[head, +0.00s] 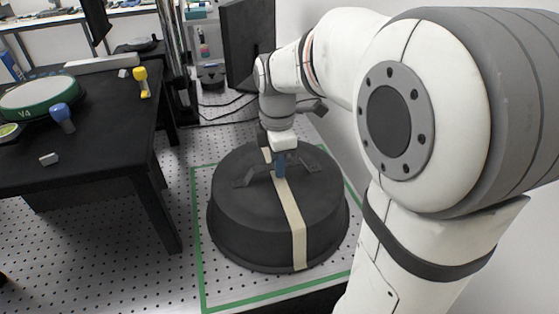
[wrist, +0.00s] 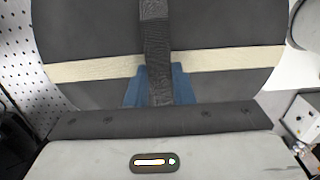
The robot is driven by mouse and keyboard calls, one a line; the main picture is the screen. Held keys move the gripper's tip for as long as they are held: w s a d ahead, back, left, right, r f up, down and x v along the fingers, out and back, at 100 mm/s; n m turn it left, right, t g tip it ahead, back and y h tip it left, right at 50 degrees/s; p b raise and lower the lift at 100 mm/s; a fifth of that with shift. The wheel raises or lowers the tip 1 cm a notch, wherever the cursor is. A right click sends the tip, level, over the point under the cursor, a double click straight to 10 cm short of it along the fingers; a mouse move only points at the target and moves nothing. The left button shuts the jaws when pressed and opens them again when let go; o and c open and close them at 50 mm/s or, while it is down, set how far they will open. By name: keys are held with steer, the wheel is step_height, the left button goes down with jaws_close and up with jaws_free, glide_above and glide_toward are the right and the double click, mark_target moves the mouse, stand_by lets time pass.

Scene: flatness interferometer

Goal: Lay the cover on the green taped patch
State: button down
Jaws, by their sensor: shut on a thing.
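The cover (head: 240,225) is a large round black dome with a cream band (head: 292,215) across its top. It stands inside the green taped patch (head: 202,262) on the perforated bench; in this view I cannot tell whether its rim touches the surface. My gripper (head: 280,172) is at the top of the cover, shut on its dark strap handle. In the wrist view the handle (wrist: 154,30) runs between my blue fingers (wrist: 157,88), with the cover's black top (wrist: 90,30) and cream band (wrist: 90,69) below. The far tape edge is partly hidden by the cover and my arm.
A black table (head: 105,135) at the left holds a round green-rimmed item (head: 38,97), a blue-knobbed tool (head: 62,117) and a yellow-knobbed tool (head: 142,82). A dark upright panel (head: 247,45) stands behind the cover. Bare perforated surface (head: 150,275) lies left of the tape.

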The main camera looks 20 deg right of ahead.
steer(key=shift+f, duration=0.1)
steer(key=c, duration=1.3)
jaws_free()
steer(key=shift+o, duration=0.2)
step_height(320, 180, up, 12)
